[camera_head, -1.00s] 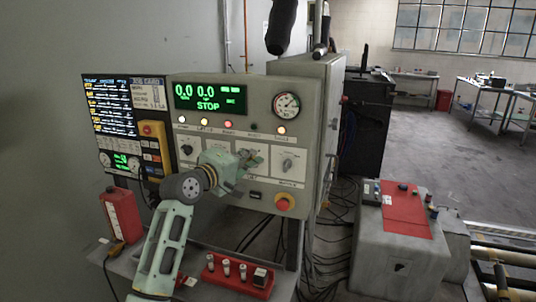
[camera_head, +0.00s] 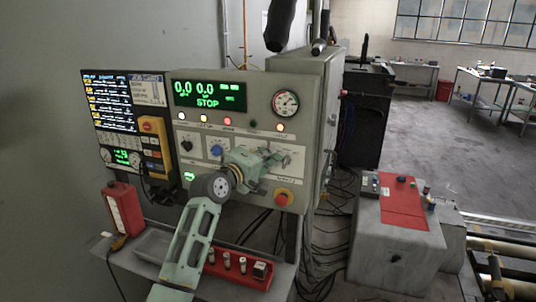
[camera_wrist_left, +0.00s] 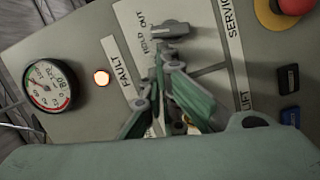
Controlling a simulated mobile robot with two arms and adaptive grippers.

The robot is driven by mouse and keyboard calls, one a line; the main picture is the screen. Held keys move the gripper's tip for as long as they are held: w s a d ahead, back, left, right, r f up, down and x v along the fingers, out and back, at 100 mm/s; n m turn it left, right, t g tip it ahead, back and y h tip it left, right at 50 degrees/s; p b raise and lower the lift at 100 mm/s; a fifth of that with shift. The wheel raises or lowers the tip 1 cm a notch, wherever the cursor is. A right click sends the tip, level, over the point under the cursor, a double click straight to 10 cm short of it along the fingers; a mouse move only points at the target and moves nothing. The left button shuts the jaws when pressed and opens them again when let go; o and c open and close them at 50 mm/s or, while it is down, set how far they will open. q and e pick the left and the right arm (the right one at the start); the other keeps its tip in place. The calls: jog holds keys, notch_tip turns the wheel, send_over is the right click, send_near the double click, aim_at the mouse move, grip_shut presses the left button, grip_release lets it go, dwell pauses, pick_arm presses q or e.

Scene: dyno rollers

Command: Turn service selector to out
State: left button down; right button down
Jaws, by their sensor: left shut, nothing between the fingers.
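The service selector, a grey knob (camera_wrist_left: 170,30), shows in the left wrist view on a light plate with the words HOLD and OUT beside it. The label starting SERV (camera_wrist_left: 236,45) runs along that plate. My left gripper (camera_head: 277,163) is shut and empty in front of the right part of the grey control panel (camera_head: 258,83). In the head view it hides most of the selector. In the wrist view its fingertips (camera_wrist_left: 160,70) are close beside the knob; I cannot tell whether they touch it. My right gripper is not in view.
A red mushroom button (camera_head: 283,198) sits just below the gripper. A gauge (camera_head: 285,103), indicator lamps and a blue knob (camera_head: 216,151) are on the same panel. A red tray (camera_head: 235,266) lies on the shelf below. Cables hang beside the panel.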

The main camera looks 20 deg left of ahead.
pick_arm(q)
jog(key=shift+d+r+m+p, duration=0.15)
jog(key=shift+d+m+p, duration=0.15)
jog(key=shift+m+p, duration=0.1)
jog(key=m+p, duration=0.1)
jog(key=p, duration=0.1)
jog(key=d+r+m+p, duration=0.1)
jog(key=shift+d+m+g+y+p, duration=0.2)
jog(key=shift+m+g+y+p, duration=0.2)
jog(key=shift+s+d+p, duration=0.1)
jog(key=shift+d+p, duration=0.1)
jog(key=shift+p, duration=0.15)
jog(key=shift+d, duration=0.1)
dwell(0.4)
